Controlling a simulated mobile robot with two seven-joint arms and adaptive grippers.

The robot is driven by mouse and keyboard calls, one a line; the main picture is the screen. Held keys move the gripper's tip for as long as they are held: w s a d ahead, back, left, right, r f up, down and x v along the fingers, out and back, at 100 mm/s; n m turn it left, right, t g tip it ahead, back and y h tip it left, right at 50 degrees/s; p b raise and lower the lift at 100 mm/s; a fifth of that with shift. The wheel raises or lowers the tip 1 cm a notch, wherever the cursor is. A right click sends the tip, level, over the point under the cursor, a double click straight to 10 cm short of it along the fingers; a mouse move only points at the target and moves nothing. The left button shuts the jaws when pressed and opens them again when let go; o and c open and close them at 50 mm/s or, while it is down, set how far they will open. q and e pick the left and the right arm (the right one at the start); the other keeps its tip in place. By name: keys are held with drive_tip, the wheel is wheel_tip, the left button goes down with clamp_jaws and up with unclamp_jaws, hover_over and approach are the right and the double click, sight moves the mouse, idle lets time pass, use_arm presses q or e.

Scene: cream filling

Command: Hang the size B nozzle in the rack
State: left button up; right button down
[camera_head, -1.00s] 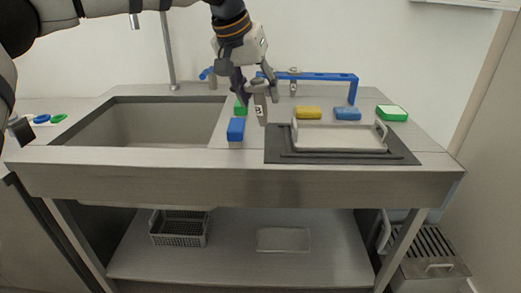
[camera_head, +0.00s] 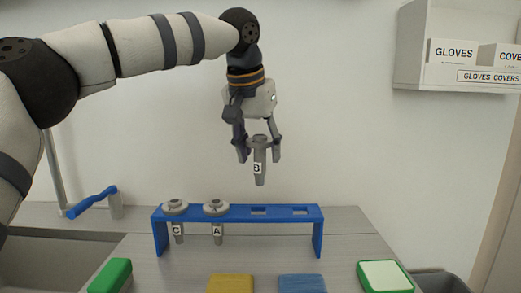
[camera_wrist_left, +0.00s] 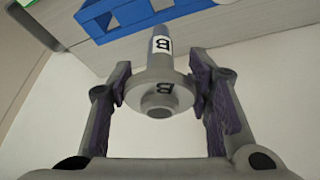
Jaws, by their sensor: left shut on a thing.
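My left gripper (camera_head: 259,150) is shut on the size B nozzle (camera_head: 260,165), a grey cone with a white B label, tip pointing down. It holds the nozzle by its wide collar, in the air above the blue rack (camera_head: 239,213). In the left wrist view the nozzle (camera_wrist_left: 159,70) sits between the two fingers (camera_wrist_left: 158,88), and part of the blue rack (camera_wrist_left: 140,14) shows beyond it. Nozzle C (camera_head: 176,208) and nozzle A (camera_head: 216,208) hang in the two left slots of the rack. The two right slots (camera_head: 279,210) are empty. My right gripper is not in view.
A green block (camera_head: 110,275), a yellow sponge (camera_head: 231,284), a blue sponge (camera_head: 302,284) and a green-and-white pad (camera_head: 385,276) lie in front of the rack. A tap with a blue lever (camera_head: 92,202) stands at left. A glove shelf (camera_head: 455,75) hangs at upper right.

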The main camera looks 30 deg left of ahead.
sight(258, 174)
use_arm(q)
drive_tip(key=shift+s+f, duration=0.2)
drive_tip(key=shift+s, duration=0.1)
drive_tip(key=shift+s+f, duration=0.2)
drive_tip(key=shift+f, duration=0.35)
drive_tip(key=shift+w+f, duration=0.15)
drive_tip(key=shift+f, duration=1.1)
drive_tip(key=shift+f, duration=0.1)
drive_tip(key=shift+f, duration=0.7)
drive_tip(key=shift+f, duration=1.75)
drive_tip(key=shift+f, duration=0.1)
